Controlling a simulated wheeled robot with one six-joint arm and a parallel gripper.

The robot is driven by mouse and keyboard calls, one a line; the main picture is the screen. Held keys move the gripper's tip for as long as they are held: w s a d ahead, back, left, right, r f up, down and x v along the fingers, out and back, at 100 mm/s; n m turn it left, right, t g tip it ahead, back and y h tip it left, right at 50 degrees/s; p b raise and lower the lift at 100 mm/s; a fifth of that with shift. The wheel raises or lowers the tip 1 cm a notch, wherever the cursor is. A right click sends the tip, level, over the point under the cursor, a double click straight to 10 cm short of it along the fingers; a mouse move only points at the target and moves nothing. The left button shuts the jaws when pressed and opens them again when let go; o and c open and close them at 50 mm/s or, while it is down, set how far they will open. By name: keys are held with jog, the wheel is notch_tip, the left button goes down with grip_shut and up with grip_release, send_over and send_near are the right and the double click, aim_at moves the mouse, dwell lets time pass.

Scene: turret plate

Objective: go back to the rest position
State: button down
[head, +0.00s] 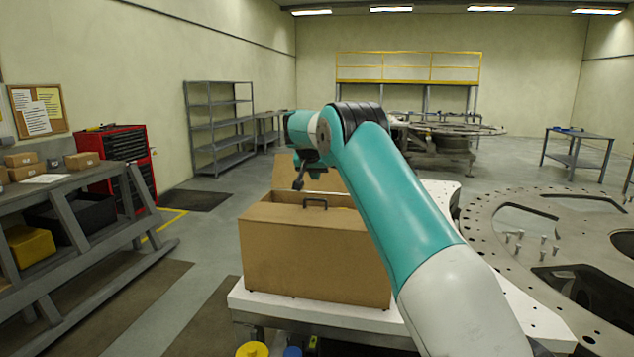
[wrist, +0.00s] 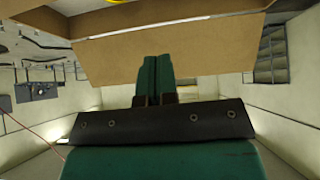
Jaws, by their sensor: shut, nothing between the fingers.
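My gripper (head: 299,182) is at the end of my teal arm, above the back left part of an open cardboard box in the head view. In the wrist view my gripper (wrist: 154,80) shows its two green fingers pressed together, with nothing between them. The brown box (head: 310,258) stands on a white cart top, and a flap is raised at its back. A box panel (wrist: 200,52) fills the upper middle of the wrist view. A dark handle (head: 315,203) shows at the box opening. My arm hides the right part of the box.
The white cart top (head: 330,317) holds the box. A large grey turret plate (head: 480,225) with holes and several upright bolts lies to the right. A grey workbench (head: 60,190) with small boxes and a red tool cabinet (head: 112,150) stand left. Open floor lies between bench and cart.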

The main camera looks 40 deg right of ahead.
jog(key=b+v, duration=0.2)
jog(key=v, duration=0.5)
jog(key=shift+r, duration=0.45)
jog(key=shift+a, duration=0.15)
jog(key=s+a+f+n+y+b, duration=0.1)
jog(key=s+a+f+n+y, duration=0.15)
jog(key=a, duration=0.65)
jog(key=s+a+f+n+y+b, duration=0.15)
jog(key=s+a+n, duration=0.25)
jog(key=a, duration=0.5)
jog(key=s+a+f+n+y+b, duration=0.2)
jog(key=s+a+n, duration=0.1)
jog(key=a, duration=0.6)
jog(key=s+a+f+n+g+y+b, duration=0.1)
jog(key=s+a+f+n, duration=0.2)
jog(key=s, duration=0.7)
jog(key=s+a+f+n+g+y+b, duration=0.1)
jog(key=s+a+f, duration=0.3)
jog(key=s+a, duration=0.4)
jog(key=s+a+f+n+g+y, duration=0.2)
jog(key=s+a+f+n, duration=0.2)
jog(key=s, duration=0.9)
jog(key=shift+s+a+n+y+b, duration=0.2)
jog(key=shift+a+n+y+b, duration=0.2)
jog(key=shift+a, duration=0.75)
jog(key=shift+f, duration=0.15)
